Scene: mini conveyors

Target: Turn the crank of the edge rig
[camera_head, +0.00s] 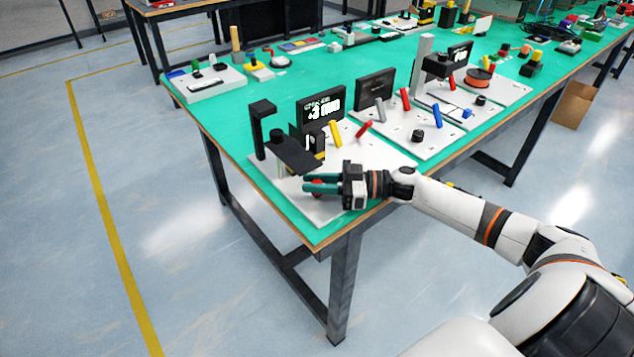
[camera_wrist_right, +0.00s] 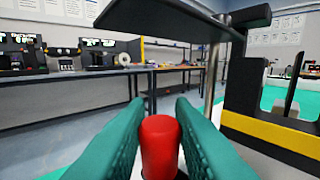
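The edge rig is a white base plate (camera_head: 350,155) at the near left corner of the green table. It carries a display (camera_head: 322,107), a black post with an overhanging dark plate (camera_head: 290,152), a yellow lever (camera_head: 335,133) and a red lever (camera_head: 363,129). The crank's red knob (camera_wrist_right: 160,147) stands upright between the green fingers of my right gripper (camera_wrist_right: 160,108). In the head view the knob (camera_head: 318,187) is partly hidden by them. I cannot tell whether both fingers press on it. My left gripper is not in view.
The dark plate overhangs close beside my right gripper. A second rig (camera_head: 425,135) with red and blue levers stands directly to the right. More devices (camera_head: 205,82) sit farther back on the table. The floor left of the table is clear.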

